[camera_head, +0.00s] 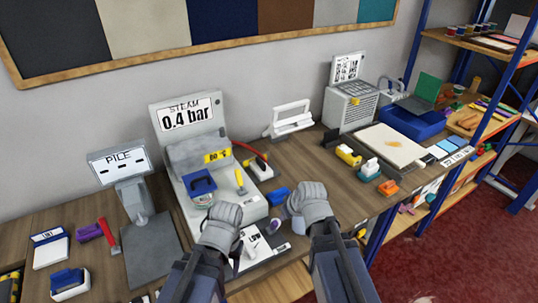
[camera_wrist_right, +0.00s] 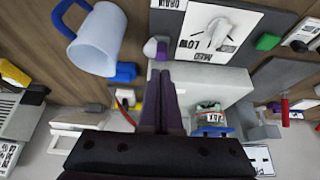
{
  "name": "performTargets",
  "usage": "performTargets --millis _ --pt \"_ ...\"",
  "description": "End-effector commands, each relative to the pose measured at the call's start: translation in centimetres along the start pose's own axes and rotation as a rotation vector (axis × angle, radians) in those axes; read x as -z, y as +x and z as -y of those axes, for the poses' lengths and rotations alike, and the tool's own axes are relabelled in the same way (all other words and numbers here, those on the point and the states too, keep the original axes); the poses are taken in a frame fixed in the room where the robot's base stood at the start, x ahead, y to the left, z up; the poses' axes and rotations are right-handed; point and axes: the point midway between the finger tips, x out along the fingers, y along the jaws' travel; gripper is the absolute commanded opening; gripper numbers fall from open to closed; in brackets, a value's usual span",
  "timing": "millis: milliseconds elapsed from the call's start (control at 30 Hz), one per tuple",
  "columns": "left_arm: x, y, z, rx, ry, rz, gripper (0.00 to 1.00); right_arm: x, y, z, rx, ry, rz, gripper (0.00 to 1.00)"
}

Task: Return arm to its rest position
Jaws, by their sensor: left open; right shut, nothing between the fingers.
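My left gripper (camera_head: 222,222) is at the front of the steam machine, low in the head view; its grey wrist end hides most of its fingers. It is open, and I see nothing held in it. My right gripper (camera_head: 312,203) is to the right of it, above the bench front; its fingertips are hidden in the head view. In the right wrist view its dark fingers (camera_wrist_right: 168,100) are pressed together with nothing between them. Both arms reach in from the bottom edge.
The steam machine (camera_head: 187,120), reading 0.4 bar, stands behind my left gripper. A pale mug (camera_wrist_right: 98,42) with a blue handle is near my right fingers. The PILE stand (camera_head: 130,200) is at left. A shelf with blue posts (camera_head: 410,45) stands at right.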

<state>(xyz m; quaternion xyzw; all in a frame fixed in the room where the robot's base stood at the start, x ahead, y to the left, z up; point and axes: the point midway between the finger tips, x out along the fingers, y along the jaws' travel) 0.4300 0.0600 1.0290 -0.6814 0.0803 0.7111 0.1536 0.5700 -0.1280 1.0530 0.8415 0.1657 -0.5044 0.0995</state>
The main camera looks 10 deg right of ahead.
Motion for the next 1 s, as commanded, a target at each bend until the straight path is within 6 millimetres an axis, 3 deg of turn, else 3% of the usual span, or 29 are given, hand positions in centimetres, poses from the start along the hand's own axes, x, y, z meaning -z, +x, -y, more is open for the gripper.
performTargets --millis 67,167,300,500,667,1000 --pt "0.0 0.1 0.0 0.0 0.0 0.0 0.52 -0.1 0.1 0.2 0.002 -0.001 0.007 0.0" --pt "0.0 0.6 -0.1 0.0 0.0 0.0 0.52 -1.5 0.7 2.3 0.016 -0.005 0.074 0.0" --pt "0.1 1.7 -0.2 0.0 -0.001 0.0 0.52 -5.6 1.3 7.0 0.013 -0.001 0.267 0.0" --pt "0.1 2.6 -0.2 0.0 -0.001 0.0 0.52 -10.3 0.4 10.8 -0.064 0.02 0.487 0.0" --pt "0.2 2.8 -0.3 0.0 -0.001 0.0 0.52 -11.6 -0.2 11.6 -0.105 0.031 0.55 0.0" --pt "0.2 2.7 -0.3 0.0 -0.001 0.0 0.52 -11.6 -0.3 11.6 -0.107 0.034 0.553 0.0"
